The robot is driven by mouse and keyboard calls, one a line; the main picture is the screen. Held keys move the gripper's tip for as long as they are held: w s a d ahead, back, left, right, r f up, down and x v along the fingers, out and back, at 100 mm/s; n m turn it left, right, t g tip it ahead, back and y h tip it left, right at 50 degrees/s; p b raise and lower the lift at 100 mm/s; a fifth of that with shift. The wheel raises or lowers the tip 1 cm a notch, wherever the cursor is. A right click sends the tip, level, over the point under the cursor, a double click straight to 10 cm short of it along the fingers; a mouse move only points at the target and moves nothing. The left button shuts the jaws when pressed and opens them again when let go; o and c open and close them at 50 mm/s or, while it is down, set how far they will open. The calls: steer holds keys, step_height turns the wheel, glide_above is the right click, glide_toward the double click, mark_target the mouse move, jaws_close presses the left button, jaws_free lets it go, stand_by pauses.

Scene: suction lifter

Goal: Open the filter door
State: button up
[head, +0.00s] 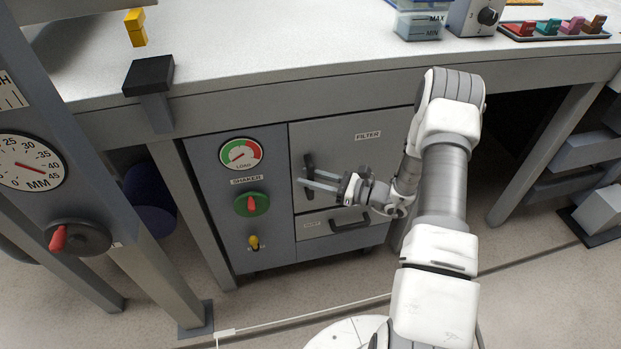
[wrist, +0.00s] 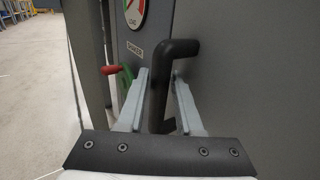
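The filter door (head: 352,150) is a grey panel marked FILTER on the cabinet under the bench, and it looks closed. Its black upright handle (head: 308,172) is on the door's left side. My gripper (head: 305,180) is at the handle. In the wrist view, the handle (wrist: 178,50) runs down between the two light grey fingers of my gripper (wrist: 160,98). The fingers are apart, with a visible gap on at least the right side of the handle. I cannot tell if the left finger touches it.
Left of the door are a load gauge (head: 241,154), a green shaker dial with a red knob (head: 251,204) and a yellow switch (head: 254,242). A drawer with a black handle (head: 349,221) is below the door. The bench top (head: 270,50) overhangs above. A bench leg (head: 195,210) stands to the left.

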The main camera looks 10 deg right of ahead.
jaws_close()
stand_by(1.3)
